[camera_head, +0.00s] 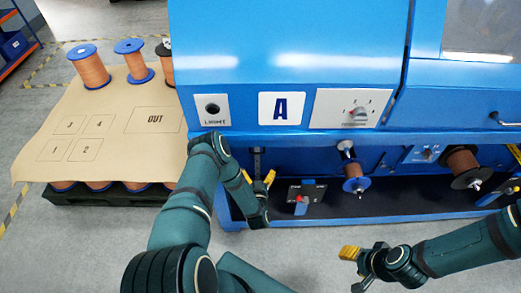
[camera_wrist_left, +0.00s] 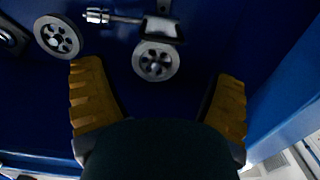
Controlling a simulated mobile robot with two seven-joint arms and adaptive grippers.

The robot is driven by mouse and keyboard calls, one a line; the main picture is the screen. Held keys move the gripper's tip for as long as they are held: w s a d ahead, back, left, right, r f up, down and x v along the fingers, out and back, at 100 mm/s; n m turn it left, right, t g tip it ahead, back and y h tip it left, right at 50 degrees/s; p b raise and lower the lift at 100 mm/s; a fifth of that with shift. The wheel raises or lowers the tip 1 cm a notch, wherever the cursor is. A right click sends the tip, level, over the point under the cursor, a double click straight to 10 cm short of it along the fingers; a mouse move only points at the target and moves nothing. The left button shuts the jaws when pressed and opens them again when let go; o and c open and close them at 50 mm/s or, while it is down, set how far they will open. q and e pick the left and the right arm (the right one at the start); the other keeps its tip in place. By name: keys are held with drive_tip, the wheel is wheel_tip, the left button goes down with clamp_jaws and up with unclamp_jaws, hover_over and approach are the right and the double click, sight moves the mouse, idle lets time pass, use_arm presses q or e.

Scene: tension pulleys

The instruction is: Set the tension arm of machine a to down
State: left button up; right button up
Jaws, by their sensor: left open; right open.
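Machine a (camera_head: 285,75) is the blue cabinet with a white "A" plate. Inside its dark lower bay, the left wrist view shows a grey pulley (camera_wrist_left: 156,61) below a small bracket (camera_wrist_left: 162,29). A metal rod with a knurled knob (camera_wrist_left: 97,15) runs left from the bracket; it may be the tension arm. A second grey pulley (camera_wrist_left: 58,38) is left of it. My left gripper (camera_head: 258,181) is open and empty at the bay, its yellow fingers (camera_wrist_left: 160,76) spread either side of the pulley and apart from it. My right gripper (camera_head: 352,268) is open and empty in front of the machine.
A dial panel (camera_head: 352,108) and a "LIGHT" switch plate (camera_head: 212,109) are above the bay. A small copper spool (camera_head: 355,178) and a larger one (camera_head: 463,165) sit in it. A pallet with a brown sheet (camera_head: 50,125) and wire spools stands at left.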

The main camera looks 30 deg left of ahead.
use_arm(q)
drive_tip(key=b+x, duration=0.2)
drive_tip(key=x, duration=0.9)
drive_tip(key=shift+w, duration=0.25)
drive_tip(key=c, duration=1.1)
